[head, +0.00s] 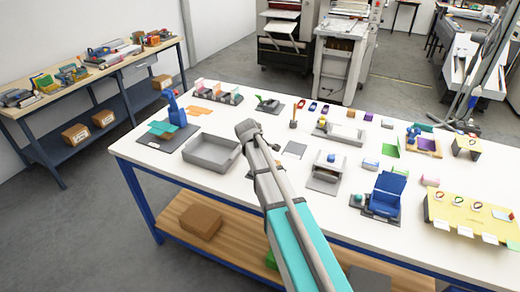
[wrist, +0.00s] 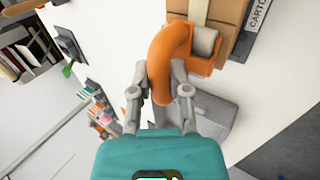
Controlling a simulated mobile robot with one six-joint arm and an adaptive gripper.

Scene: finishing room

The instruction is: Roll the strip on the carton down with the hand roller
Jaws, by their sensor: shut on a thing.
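In the wrist view my gripper (wrist: 160,72) is shut on the thick orange handle of the hand roller (wrist: 171,45). The handle curves up and over to an orange frame with a pale grey roller drum (wrist: 205,42). The drum is at the near edge of the brown carton (wrist: 228,12), over the lower end of a pale strip (wrist: 198,10) on it. I cannot tell whether the drum touches the strip. Only part of the carton shows at the top edge. In the head view I cannot make out the carton, the roller or my gripper's fingers.
A dark plate with a partly cut-off "CARTO" label (wrist: 258,16) lies beside the carton. A grey tray (wrist: 217,112) is close by the roller; it also shows in the head view (head: 212,153). Many small items crowd the white table (head: 262,205). A blue holder (head: 385,195) stands right.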

